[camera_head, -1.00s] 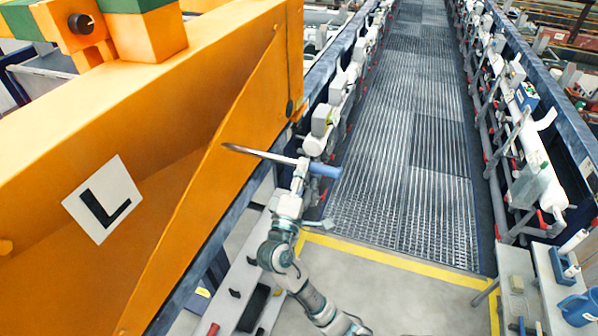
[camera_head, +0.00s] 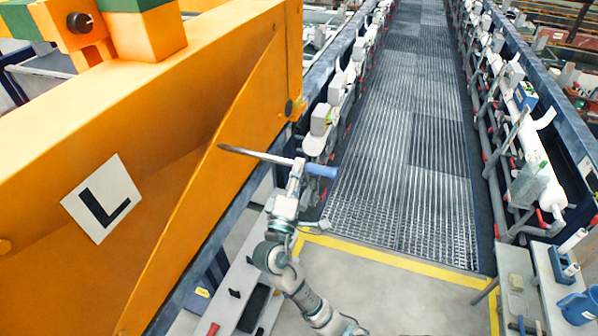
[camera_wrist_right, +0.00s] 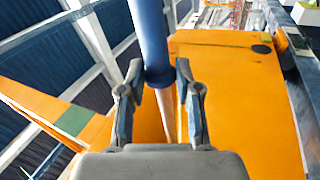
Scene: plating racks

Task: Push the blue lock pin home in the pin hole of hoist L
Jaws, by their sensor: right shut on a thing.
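The lock pin has a blue handle (camera_head: 322,170) and a long silver shaft (camera_head: 258,154). My right gripper (camera_head: 298,166) is shut on it near where handle and shaft meet. The pin lies nearly level, its shaft end pointing left across the edge of the orange hoist L (camera_head: 150,90). I cannot tell whether the tip touches the hoist. In the right wrist view the blue handle (camera_wrist_right: 151,35) rises between the fingers (camera_wrist_right: 158,95). A dark round spot (camera_head: 289,108) on the hoist may be the pin hole; it also shows in that view (camera_wrist_right: 261,49). My left gripper is out of view.
A white plate marked L (camera_head: 102,198) is on the hoist's side. A grated walkway (camera_head: 410,150) runs away between blue rails with pipes. A grey bench (camera_head: 560,290) with a blue jug (camera_head: 580,306) is at lower right. Open floor (camera_head: 400,300) lies in front.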

